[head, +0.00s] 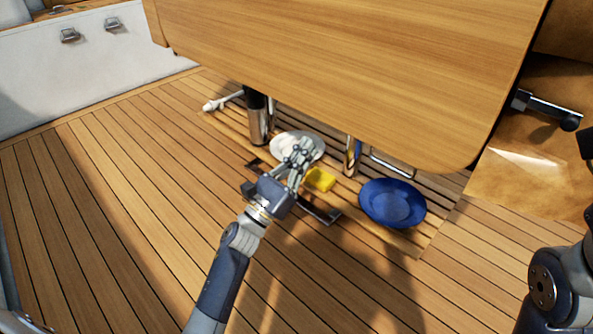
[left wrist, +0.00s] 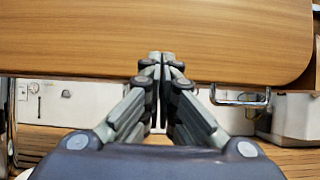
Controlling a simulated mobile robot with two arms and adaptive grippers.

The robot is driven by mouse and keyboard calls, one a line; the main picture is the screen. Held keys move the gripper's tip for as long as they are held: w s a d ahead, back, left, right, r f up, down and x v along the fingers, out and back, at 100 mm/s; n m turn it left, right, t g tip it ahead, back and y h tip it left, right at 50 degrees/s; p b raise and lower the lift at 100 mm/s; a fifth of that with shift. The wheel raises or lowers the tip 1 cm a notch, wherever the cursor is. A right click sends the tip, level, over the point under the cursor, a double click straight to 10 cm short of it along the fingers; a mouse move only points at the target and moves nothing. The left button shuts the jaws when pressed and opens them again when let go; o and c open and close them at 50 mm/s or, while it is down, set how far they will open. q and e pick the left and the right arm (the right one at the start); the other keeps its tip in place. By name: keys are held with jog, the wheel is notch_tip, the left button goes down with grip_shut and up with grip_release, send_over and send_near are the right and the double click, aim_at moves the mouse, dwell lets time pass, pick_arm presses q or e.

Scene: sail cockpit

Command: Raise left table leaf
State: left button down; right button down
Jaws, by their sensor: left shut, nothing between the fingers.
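A large wooden table leaf (head: 370,65) with rounded corners fills the top of the head view. In the left wrist view the leaf (left wrist: 150,38) spans the top, with its lower edge running across just at my fingertips. My right gripper is out of view; part of my right arm shows at lower right.
Below the leaf are a metal cylinder (head: 258,122), a pale plate (head: 283,140), a yellow sponge (head: 321,180) and a blue bowl (head: 392,203) on slatted wood. A dark-knobbed handle (head: 548,108) is at right. The wooden deck (head: 110,210) at left is clear.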

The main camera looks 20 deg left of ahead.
pick_arm(q)
jog(key=shift+s+a+r, duration=0.25)
jog(key=shift+s+a, duration=0.05)
jog(key=shift+s, duration=0.4)
jog(key=shift+s+a+r, duration=0.2)
jog(key=shift+s+a, duration=0.05)
jog(key=shift+s, duration=0.4)
jog(key=shift+w, duration=0.1)
dwell(0.7)
